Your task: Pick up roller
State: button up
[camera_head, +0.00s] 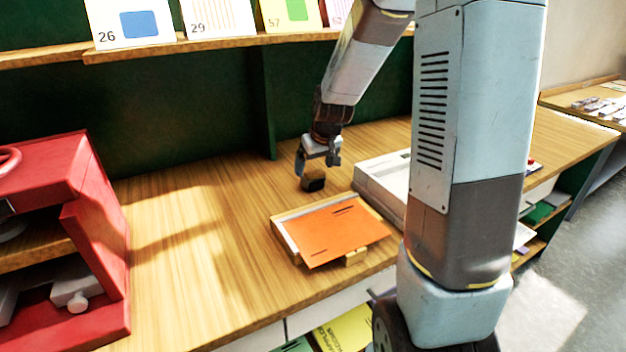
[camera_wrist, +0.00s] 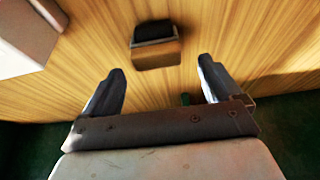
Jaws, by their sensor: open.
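The roller is most likely the small dark block-like thing (camera_head: 313,180) with a wooden side, on the wooden table behind the orange sheet. It also shows in the wrist view (camera_wrist: 156,55), with a black top part and a tan wooden face. My gripper (camera_head: 318,162) is just above and behind it in the head view. In the wrist view my gripper (camera_wrist: 160,85) has its two fingers wide apart with nothing between them. The dark thing lies ahead of the fingertips, roughly centred between them, and looks apart from them.
An orange sheet (camera_head: 345,232) lies on a shallow wooden tray (camera_head: 283,238) in front. A white box (camera_head: 384,183) stands to the right. A red cabinet (camera_head: 100,215) stands at the left. Numbered cards (camera_head: 130,22) line the shelf above. The table's left-middle is clear.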

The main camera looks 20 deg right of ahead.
aim_at(312, 175)
jog(key=shift+x, duration=3)
jog(key=shift+w+d, duration=0.1)
jog(key=shift+w, duration=0.1)
jog(key=shift+r, duration=0.1)
jog(key=c, duration=1)
jog(key=shift+o, duration=0.2)
